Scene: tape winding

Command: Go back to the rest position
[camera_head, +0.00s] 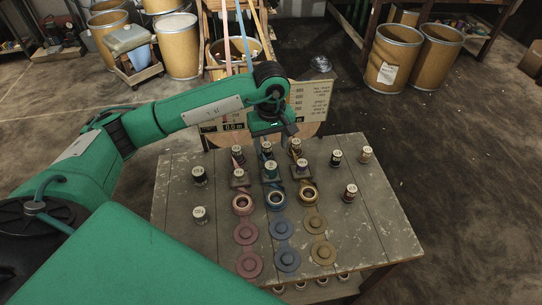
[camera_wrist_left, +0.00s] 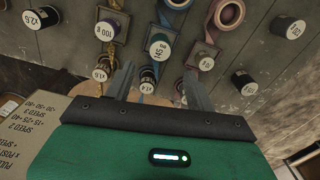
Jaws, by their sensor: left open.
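My left gripper (camera_head: 270,138) is over the far edge of the wooden table (camera_head: 180,235), reached by my green arm from the left. In the left wrist view the left gripper (camera_wrist_left: 160,78) has its two fingers apart. Small labelled spools show between and beyond the fingers; nothing is clearly held. Tape rolls in red (camera_head: 243,203), blue (camera_head: 276,199) and tan (camera_head: 308,194) lie in a row on the table. My right gripper is not in view.
Upright spools stand at the table's left (camera_head: 199,176) and right (camera_head: 350,193). A board with printed text (camera_head: 312,98) stands behind the table. Wooden barrels (camera_head: 394,57) stand farther back. The floor right of the table is clear.

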